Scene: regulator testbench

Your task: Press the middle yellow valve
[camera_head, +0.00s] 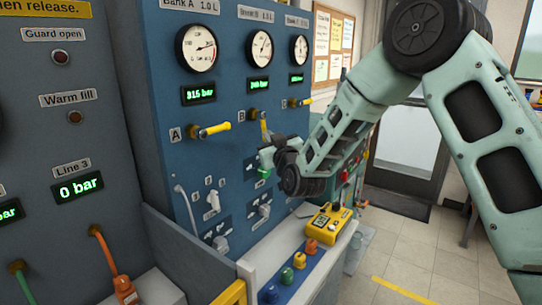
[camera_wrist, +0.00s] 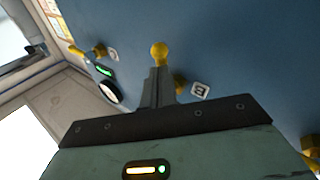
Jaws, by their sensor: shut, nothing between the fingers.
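The middle yellow valve, B (camera_head: 264,129), is on the blue panel between valve A (camera_head: 214,129) and valve C (camera_head: 301,103). Its handle hangs down, while A's handle points right. My gripper (camera_head: 266,158) is just below valve B in the head view; its fingertips are hard to make out there. In the wrist view my gripper's fingers (camera_wrist: 158,78) are shut and empty. The round yellow end of valve B's handle (camera_wrist: 160,52) shows just past the fingertips. Its mount shows beside the fingers, near the B label. I cannot tell whether the fingers touch the handle.
Gauges and green displays (camera_head: 198,94) sit above the valves. Switches and a plug (camera_head: 213,201) are lower on the panel. A grey bench (camera_head: 249,268) below carries coloured knobs and a yellow box (camera_head: 328,222). Open floor (camera_head: 420,268) lies to the right.

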